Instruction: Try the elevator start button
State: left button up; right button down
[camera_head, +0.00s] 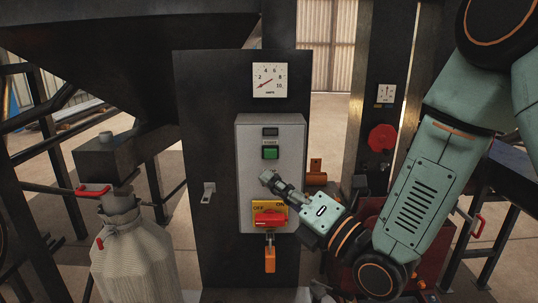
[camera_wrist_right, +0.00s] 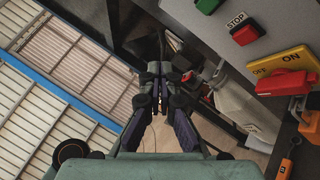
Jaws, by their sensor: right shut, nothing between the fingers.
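A grey control box (camera_head: 247,190) is mounted on a dark upright panel. A green button (camera_head: 271,152) sits near its top, below a small dark window (camera_head: 270,131). The green button also shows at the top edge of the right wrist view (camera_wrist_right: 207,5), beside a red button (camera_wrist_right: 247,32) with a STOP label (camera_wrist_right: 236,20). My right gripper (camera_head: 267,178) is shut and empty, its tip in front of the box below the green button in the head view. The red button is hidden there. I cannot tell whether the tip touches anything. My left gripper is out of view.
Below is a yellow OFF/ON plate (camera_head: 259,209) with a red handle (camera_head: 270,219) and an orange hanging piece (camera_head: 270,259). A pale sack (camera_head: 130,262) hangs under a spout at left. A red round knob (camera_head: 382,138) is at right.

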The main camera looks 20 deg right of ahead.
aim_at(270, 154)
jog(key=w+d, duration=0.2)
jog(key=w, duration=0.6)
jog(key=shift+d, duration=0.2)
dwell(0.3)
jog(key=shift+s+d, duration=0.1)
jog(key=shift+d, duration=0.15)
jog(key=shift+a, duration=0.2)
jog(key=shift+d, duration=0.15)
jog(key=shift+w, duration=0.2)
